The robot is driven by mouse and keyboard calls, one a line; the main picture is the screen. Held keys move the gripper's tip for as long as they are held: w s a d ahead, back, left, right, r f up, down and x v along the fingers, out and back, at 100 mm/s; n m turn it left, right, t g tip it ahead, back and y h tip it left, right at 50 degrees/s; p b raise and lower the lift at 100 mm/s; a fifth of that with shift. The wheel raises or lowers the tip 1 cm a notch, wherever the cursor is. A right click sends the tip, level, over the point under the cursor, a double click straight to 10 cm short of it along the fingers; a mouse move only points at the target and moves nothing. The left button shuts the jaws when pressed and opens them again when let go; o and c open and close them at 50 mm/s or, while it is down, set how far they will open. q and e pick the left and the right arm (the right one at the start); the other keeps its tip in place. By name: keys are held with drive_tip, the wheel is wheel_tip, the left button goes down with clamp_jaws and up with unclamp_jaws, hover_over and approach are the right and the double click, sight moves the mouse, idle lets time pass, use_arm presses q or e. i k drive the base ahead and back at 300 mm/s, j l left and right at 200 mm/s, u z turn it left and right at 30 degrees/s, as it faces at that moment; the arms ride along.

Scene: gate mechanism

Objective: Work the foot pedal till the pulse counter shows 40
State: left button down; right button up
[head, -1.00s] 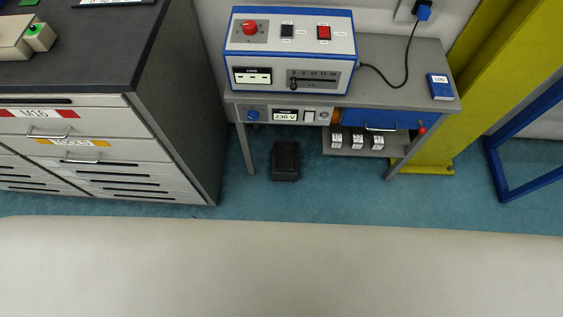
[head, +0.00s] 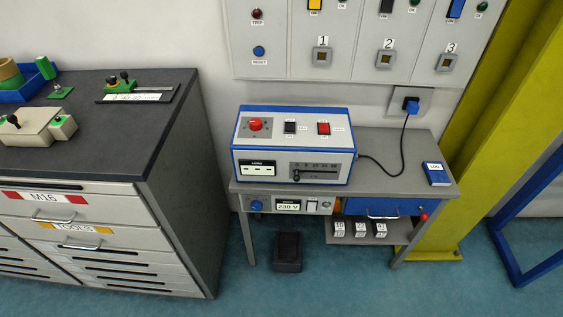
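The foot pedal (head: 288,252) is a black block on the blue floor under the small grey table, left of the table's middle. A blue and white instrument box (head: 293,146) stands on the table. It has a red knob, a black switch, a red switch, a small display (head: 258,168) and a slider scale. A panel below the tabletop has a display (head: 288,205) that reads 230 V. I cannot tell which display is the pulse counter, and the number on the box's display is too small to read. Neither of my grippers is in view.
A dark-topped drawer cabinet (head: 110,135) stands at the left, close to the table. A yellow column (head: 480,150) and a blue frame (head: 530,215) stand at the right. A wall panel (head: 355,45) hangs above. A cable runs from the box to a wall plug (head: 411,106).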

sight(287, 241)
drive_tip(key=j+z, duration=0.15)
drive_tip(key=j, duration=1.95)
drive_tip(key=k, duration=0.05)
